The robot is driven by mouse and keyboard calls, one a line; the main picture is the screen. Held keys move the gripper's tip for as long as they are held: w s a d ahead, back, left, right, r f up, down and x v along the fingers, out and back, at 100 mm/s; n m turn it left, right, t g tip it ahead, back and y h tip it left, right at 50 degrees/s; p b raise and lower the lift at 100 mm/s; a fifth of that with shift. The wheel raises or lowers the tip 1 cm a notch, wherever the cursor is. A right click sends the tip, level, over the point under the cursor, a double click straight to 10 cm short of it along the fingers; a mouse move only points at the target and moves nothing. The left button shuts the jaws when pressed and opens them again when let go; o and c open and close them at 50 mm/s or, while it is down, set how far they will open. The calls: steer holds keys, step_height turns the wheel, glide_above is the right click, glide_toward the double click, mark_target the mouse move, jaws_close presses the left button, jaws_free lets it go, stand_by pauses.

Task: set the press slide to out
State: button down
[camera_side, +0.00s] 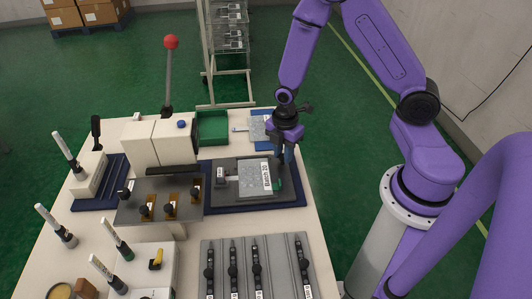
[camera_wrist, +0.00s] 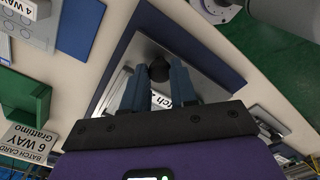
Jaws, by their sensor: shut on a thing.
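The press slide (camera_side: 226,194) is a grey plate on a dark blue base (camera_side: 295,196), to the right of the white press (camera_side: 160,143). A film piece with a printed label (camera_side: 266,176) lies on the slide. My gripper (camera_side: 283,160) is over the slide's right end, pointing down. In the wrist view my gripper (camera_wrist: 160,85) has its two blue fingers on either side of a black knob (camera_wrist: 159,68) at the edge of the shiny slide plate (camera_wrist: 205,72), shut on it. The fingers hide part of the plate and its label.
The press lever with a red ball (camera_side: 171,42) rises behind. A green bin (camera_side: 212,127) and a blue mat with a card (camera_side: 257,128) lie behind the slide. A grey rack with black strips (camera_side: 221,262) lies in front. Pen-like tools (camera_side: 64,144) stand at left.

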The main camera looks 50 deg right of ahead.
steer(key=shift+s+d, duration=1.2)
steer(key=c, duration=0.9)
jaws_free()
steer(key=shift+s+d, duration=0.1)
steer(key=shift+w+r, duration=0.2)
steer(key=shift+r, duration=0.35)
step_height(320, 180, up, 16)
steer(key=shift+r, duration=0.15)
steer(key=shift+s, duration=0.1)
